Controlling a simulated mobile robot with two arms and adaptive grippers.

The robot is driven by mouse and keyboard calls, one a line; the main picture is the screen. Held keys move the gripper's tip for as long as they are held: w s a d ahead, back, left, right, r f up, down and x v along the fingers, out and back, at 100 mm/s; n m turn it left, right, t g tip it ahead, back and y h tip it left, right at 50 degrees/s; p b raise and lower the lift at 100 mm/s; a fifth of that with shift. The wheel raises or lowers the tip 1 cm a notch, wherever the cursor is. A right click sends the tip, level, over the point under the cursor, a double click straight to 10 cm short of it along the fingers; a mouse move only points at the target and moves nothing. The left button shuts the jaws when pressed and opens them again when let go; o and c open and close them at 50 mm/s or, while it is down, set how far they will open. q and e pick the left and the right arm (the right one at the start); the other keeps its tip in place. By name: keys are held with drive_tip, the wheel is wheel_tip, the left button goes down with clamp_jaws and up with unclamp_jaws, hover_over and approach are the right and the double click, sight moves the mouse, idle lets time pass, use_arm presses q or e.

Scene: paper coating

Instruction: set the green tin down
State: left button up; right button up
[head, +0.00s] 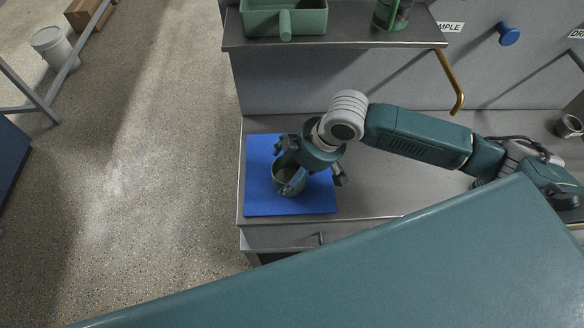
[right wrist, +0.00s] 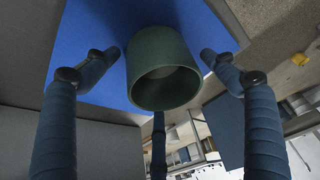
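The green tin (head: 281,186) is on the blue mat (head: 262,205) at the bench's left end, its open mouth facing up. It also shows in the right wrist view (right wrist: 152,46), in front of the blue mat, its dark mouth facing the camera. My right gripper (head: 311,163) is over and around the tin. In the right wrist view its two side fingers stand apart with a narrow gap on each side of the tin. A third finger shows below the tin; whether it touches cannot be told. My left gripper is not in view.
A shelf (head: 340,35) above the bench holds a green tray (head: 284,20) and a green container (head: 392,14). A brass-coloured handle (head: 450,80) hangs beside it. A metal cup (head: 569,126) stands at far right. The bench between mat and cup is mostly clear under my arm.

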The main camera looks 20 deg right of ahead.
drive_tip(key=v, duration=1.2)
drive_tip(key=shift+s, duration=0.1)
idle(0.4)
